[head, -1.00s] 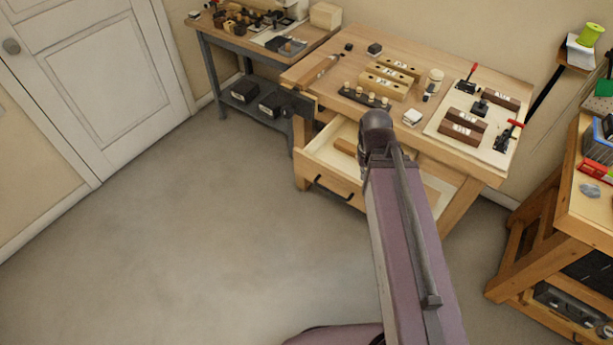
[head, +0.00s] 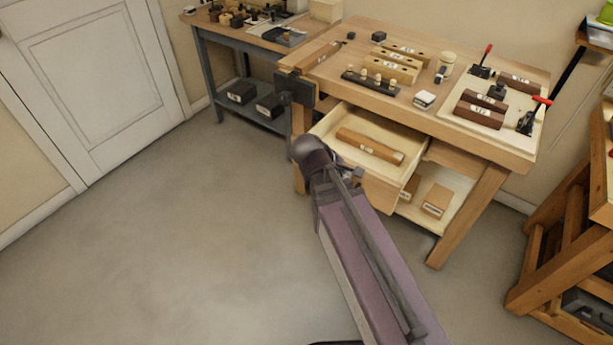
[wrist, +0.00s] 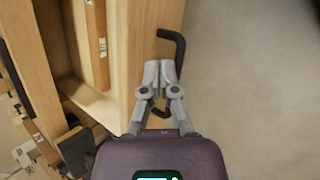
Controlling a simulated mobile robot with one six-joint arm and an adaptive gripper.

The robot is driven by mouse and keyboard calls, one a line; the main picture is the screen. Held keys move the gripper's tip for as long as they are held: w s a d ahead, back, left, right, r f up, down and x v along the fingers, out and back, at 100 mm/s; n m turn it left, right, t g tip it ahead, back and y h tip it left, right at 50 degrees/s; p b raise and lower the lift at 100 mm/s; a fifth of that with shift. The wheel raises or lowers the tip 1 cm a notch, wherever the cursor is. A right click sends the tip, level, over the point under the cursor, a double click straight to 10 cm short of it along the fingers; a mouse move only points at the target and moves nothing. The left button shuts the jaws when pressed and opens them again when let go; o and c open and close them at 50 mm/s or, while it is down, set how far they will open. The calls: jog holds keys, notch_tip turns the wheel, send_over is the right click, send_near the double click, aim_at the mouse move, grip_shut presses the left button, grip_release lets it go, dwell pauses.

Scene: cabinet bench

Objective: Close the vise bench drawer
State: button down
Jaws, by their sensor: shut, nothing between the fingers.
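The vise bench (head: 440,115) stands against the wall in the head view, its drawer (head: 325,124) pulled open. A long wooden block (head: 370,146) lies inside. My arm covers part of the drawer front (head: 382,192) and hides its handle there. In the wrist view, the drawer front (wrist: 145,30) runs along the left of my gripper (wrist: 158,68). The black bar handle (wrist: 177,45) passes behind the fingers, with its ends showing above and below them. The fingers are shut and empty, close by the drawer front; whether they touch it I cannot tell.
Wooden blocks, a peg rack (head: 370,82) and red-handled clamps (head: 530,118) stand on the bench top. A grey side table (head: 225,55) is at the left, another wooden bench (head: 570,225) at the right. The floor in front is clear.

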jog(key=a+f+n+t+h+b, duration=0.1)
jog(key=a+f+n+t+b, duration=0.2)
jog(key=a+n+b, duration=0.2)
jog(key=w+a+f+n+t+h+b, duration=0.1)
jog(key=a+f+n+t+b, duration=0.2)
jog(key=a+n+b, duration=0.3)
jog(key=a+f+n+t+h+b, duration=0.1)
jog(key=a+f+n+t+b, duration=0.2)
jog(key=a+n+t+b, duration=0.2)
jog(key=a+n+b, duration=0.1)
jog(key=a+b, duration=0.2)
jog(key=b, duration=0.3)
jog(key=shift+w+a+f+h+b, duration=0.3)
jog(key=shift+w, duration=0.1)
jog(key=shift+d, duration=0.1)
jog(key=x, duration=1.4)
